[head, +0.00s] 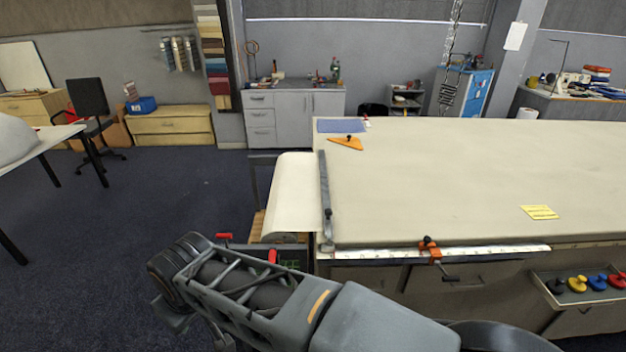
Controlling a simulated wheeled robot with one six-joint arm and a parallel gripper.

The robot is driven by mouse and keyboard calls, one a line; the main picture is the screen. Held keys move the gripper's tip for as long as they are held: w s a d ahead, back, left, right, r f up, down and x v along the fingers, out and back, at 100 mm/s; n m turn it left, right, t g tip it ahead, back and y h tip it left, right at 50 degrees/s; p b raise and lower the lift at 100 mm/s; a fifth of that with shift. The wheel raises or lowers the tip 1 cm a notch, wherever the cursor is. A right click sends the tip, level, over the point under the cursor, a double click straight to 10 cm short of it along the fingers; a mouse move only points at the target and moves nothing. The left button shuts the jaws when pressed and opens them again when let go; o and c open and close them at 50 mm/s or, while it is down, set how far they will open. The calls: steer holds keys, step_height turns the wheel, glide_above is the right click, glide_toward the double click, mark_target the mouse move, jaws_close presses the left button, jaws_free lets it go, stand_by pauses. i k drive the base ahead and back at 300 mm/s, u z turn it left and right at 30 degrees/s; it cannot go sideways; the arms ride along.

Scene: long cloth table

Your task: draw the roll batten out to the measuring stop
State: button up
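The roll batten appears to be the long grey bar (324,185) lying along the table's left end, with a dark knob near its front end. Pale cloth (293,195) lies just left of it, running down toward a roll at the front. The measuring stop appears to be the orange clamp (428,247) with a dark knob, on the white ruler strip (490,251) along the table's front edge. The bar is well left of the clamp. My arm crosses the lower foreground, bent at the left; I cannot make out my gripper's fingers.
The table top (450,185) is mostly bare between bar and right side. A yellow note (539,212), an orange triangular piece (346,143) and a blue mat (341,125) lie on it. A tray (545,291) of coloured knobbed pieces is at front right. Red-tipped parts (272,257) stand near the roll.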

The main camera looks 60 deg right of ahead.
mark_target(327, 213)
steer(key=z, duration=1.55)
steer(key=k, duration=0.55)
steer(key=u, duration=0.85)
steer(key=i, duration=0.75)
steer(key=z, duration=0.95)
steer(key=i, duration=0.5)
steer(key=z, duration=0.45)
